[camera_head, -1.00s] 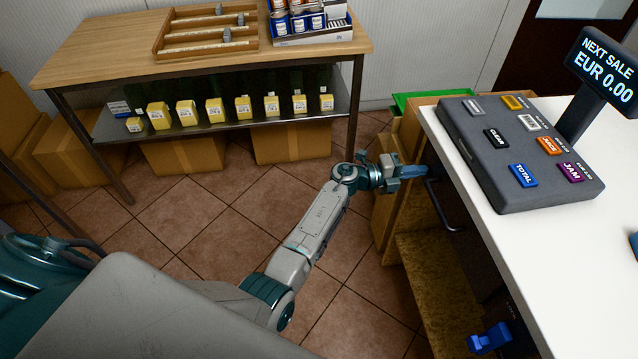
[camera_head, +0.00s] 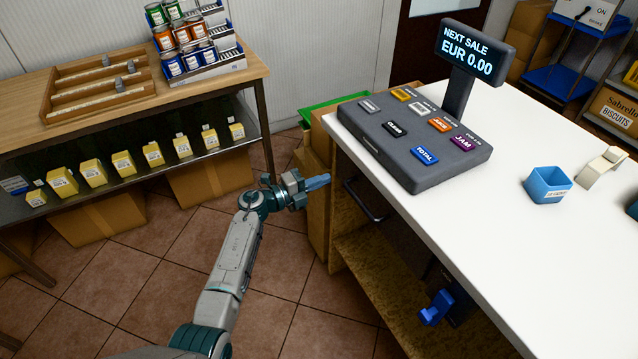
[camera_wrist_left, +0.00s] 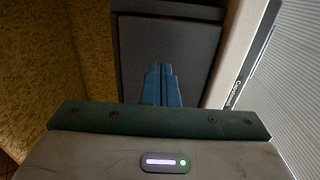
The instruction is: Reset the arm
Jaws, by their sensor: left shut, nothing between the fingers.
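My left arm reaches up from the bottom of the head view. Its gripper (camera_head: 318,182) is in front of the counter's open side, near a dark handle (camera_head: 364,200). In the left wrist view the blue fingers (camera_wrist_left: 161,86) are together with nothing between them, in front of a dark grey panel (camera_wrist_left: 165,50). I cannot tell whether the fingertips touch anything.
The white counter (camera_head: 500,210) carries a key panel (camera_head: 415,140), a display reading EUR 0.00 (camera_head: 468,55) and a blue box (camera_head: 547,185). A wooden table (camera_head: 190,95) with cans stands at the back left. Cardboard boxes (camera_head: 212,185) sit under it. Tiled floor (camera_head: 150,270) is open between.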

